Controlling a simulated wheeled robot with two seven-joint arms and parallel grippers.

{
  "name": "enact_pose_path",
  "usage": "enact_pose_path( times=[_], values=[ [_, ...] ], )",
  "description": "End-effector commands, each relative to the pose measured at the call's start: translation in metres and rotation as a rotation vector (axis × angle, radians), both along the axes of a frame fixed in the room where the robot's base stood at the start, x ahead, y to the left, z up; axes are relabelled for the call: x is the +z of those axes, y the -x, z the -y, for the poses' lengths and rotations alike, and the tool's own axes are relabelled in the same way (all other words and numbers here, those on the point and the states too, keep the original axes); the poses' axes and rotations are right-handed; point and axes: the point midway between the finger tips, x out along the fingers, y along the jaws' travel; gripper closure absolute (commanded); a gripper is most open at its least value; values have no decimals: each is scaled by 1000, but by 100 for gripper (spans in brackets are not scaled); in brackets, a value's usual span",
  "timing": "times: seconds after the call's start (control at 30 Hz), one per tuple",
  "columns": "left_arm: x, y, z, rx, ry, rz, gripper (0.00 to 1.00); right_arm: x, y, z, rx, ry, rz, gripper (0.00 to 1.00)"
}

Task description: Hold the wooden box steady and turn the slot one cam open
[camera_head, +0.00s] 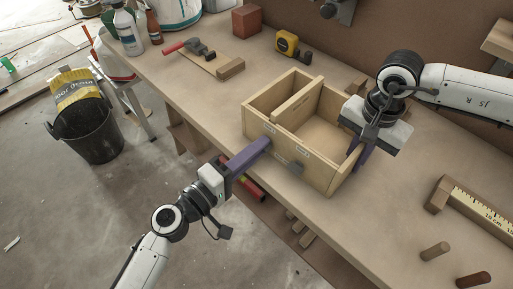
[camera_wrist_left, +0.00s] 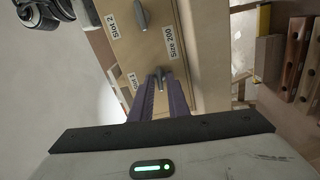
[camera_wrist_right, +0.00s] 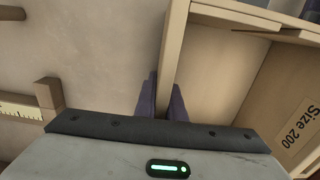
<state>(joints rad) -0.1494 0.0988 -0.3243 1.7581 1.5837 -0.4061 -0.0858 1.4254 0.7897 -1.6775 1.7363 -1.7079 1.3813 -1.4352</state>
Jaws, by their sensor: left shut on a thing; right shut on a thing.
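The open-topped wooden box (camera_head: 312,172) stands at the bench's front edge, split into compartments by a divider. My right gripper (camera_head: 357,156) is shut on its right end wall; in the right wrist view the fingers (camera_wrist_right: 162,95) straddle that wall (camera_wrist_right: 176,50). My left gripper (camera_head: 264,145) reaches the box's front face from the left. In the left wrist view its purple fingers (camera_wrist_left: 160,92) are shut around the slot one cam (camera_wrist_left: 157,77), a small grey lever beside the "Slot 1" label. The fingers partly hide it. A second grey cam (camera_wrist_left: 141,16) is near the "Slot 2" label.
On the bench (camera_head: 180,88) lie a clamp (camera_head: 190,46), a tape measure (camera_head: 288,43) and a red block (camera_head: 246,20), behind the box. A ruler (camera_head: 480,207) and dowels (camera_head: 436,251) lie at right. A black bucket (camera_head: 92,135) stands on the floor at left.

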Motion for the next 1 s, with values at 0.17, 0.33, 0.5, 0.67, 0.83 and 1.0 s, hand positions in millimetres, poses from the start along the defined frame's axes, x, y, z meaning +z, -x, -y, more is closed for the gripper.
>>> enact_pose_path(
  times=[0.17, 0.33, 0.5, 0.67, 0.83, 1.0],
  values=[
    [0, -1, -2, 6, 40, -36, 100, 1, -1, 1, -1, 1, 2, 100],
    [0, -1, -2, 6, 57, -51, 100, 1, -1, 1, -1, 1, 2, 100],
    [0, -2, -2, 7, 59, -53, 100, 1, -1, 1, -2, 1, 3, 100],
    [0, -2, -2, 7, 57, -53, 100, 1, -1, 1, -2, 1, 3, 100],
    [0, -1, -2, 6, 57, -53, 75, 1, -1, 1, -2, 1, 3, 100],
    [0, -1, -1, 4, 57, -53, 75, 1, -1, 1, -2, 1, 3, 100]
  ],
)
